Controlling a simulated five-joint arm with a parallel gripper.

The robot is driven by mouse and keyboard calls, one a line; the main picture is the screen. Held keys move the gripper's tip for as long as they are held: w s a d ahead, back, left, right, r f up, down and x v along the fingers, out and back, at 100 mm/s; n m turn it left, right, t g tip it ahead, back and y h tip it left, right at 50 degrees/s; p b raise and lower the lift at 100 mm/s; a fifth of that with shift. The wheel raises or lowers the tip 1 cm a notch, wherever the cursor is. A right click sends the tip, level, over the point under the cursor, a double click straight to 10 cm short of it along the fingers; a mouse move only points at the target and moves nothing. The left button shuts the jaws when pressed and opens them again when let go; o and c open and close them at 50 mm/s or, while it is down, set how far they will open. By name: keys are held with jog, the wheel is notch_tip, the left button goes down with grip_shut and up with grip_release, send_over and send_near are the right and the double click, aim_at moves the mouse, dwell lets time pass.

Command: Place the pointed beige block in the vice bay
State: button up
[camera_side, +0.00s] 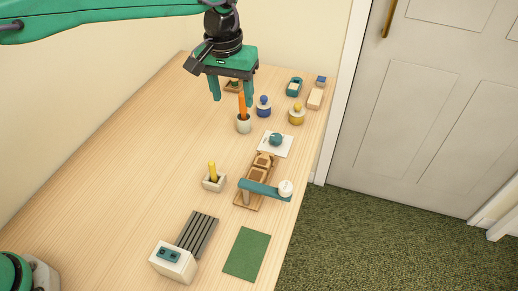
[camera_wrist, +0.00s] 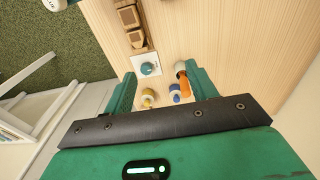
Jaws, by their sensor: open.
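My gripper (camera_side: 232,92) is open and empty, raised above the far part of the table; its two teal fingers also frame the wrist view (camera_wrist: 162,78). No plainly pointed beige block can be made out. A small beige block-like piece (camera_side: 315,99) lies at the far right edge of the table, with a small blue piece (camera_side: 321,80) behind it. A wooden tray (camera_side: 241,201) in the middle right holds brown blocky pieces (camera_side: 257,174), which also show in the wrist view (camera_wrist: 128,16). I cannot tell which bay is the vice bay.
A teal round piece (camera_side: 276,139) sits on a white square. A grey ribbed rack (camera_side: 198,235) and green mat (camera_side: 247,254) lie nearer. The left table is clear.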

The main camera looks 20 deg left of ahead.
jog(key=s+a+r+t, duration=0.1)
jog(key=s+a+r, duration=0.4)
jog(key=a, duration=0.3)
jog(key=s+a+r+t, duration=0.1)
jog(key=s+a+r, duration=0.35)
jog(key=a, duration=0.45)
jog(key=s+a+f+t, duration=0.1)
jog(key=s+a+f, duration=0.1)
jog(key=s+a, duration=0.3)
jog(key=s+a+f+t, duration=0.2)
jog(key=s+a, duration=0.3)
jog(key=s, duration=0.7)
jog(key=shift+s+a+f, duration=0.35)
jog(key=shift+a+f, duration=0.05)
jog(key=shift+f, duration=0.1)
